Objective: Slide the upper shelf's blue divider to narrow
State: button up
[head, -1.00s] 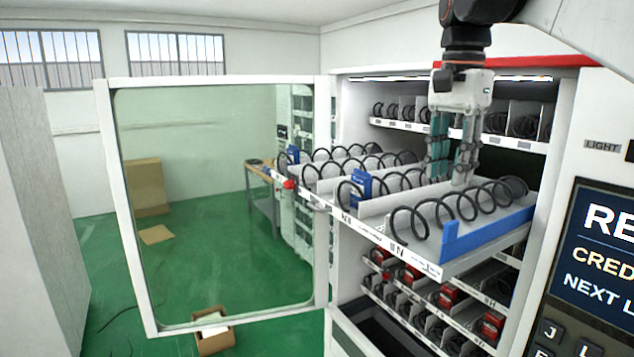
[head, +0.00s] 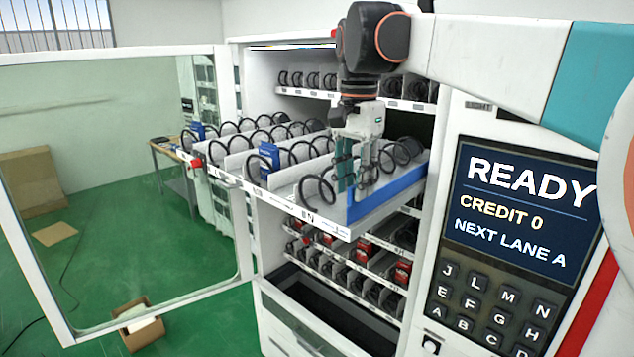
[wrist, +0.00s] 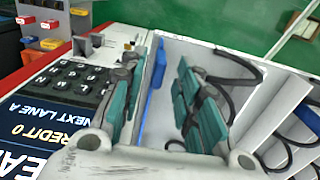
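The pulled-out upper shelf (head: 318,224) holds black spiral coils between grey dividers. The blue divider (head: 398,187) runs along the shelf's right side, and its front end is partly hidden by my gripper (head: 358,178). My gripper points down at the front right of this shelf, with its teal fingers apart. In the wrist view the blue divider (wrist: 156,78) shows between the two open fingers (wrist: 160,105), nearer the left one. I cannot tell whether either finger touches it. A black coil (wrist: 238,80) is close by the right finger.
The open glass door (head: 115,190) stands at left. The keypad and screen panel (head: 520,220) is close on the right. Blue boxes (head: 268,160) sit in lanes further left. A lower shelf (head: 350,262) with red boxes is beneath.

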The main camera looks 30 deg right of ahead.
jog(key=shift+s+a+f, duration=0.1)
jog(key=shift+s+f, duration=0.2)
jog(key=shift+f, duration=0.6)
grip_shut()
jog(key=shift+w, duration=0.15)
jog(key=w, duration=0.2)
jog(key=w+a, duration=0.1)
jog(key=w, duration=0.1)
jog(key=shift+a, duration=0.2)
jog(key=shift+d+r, duration=0.1)
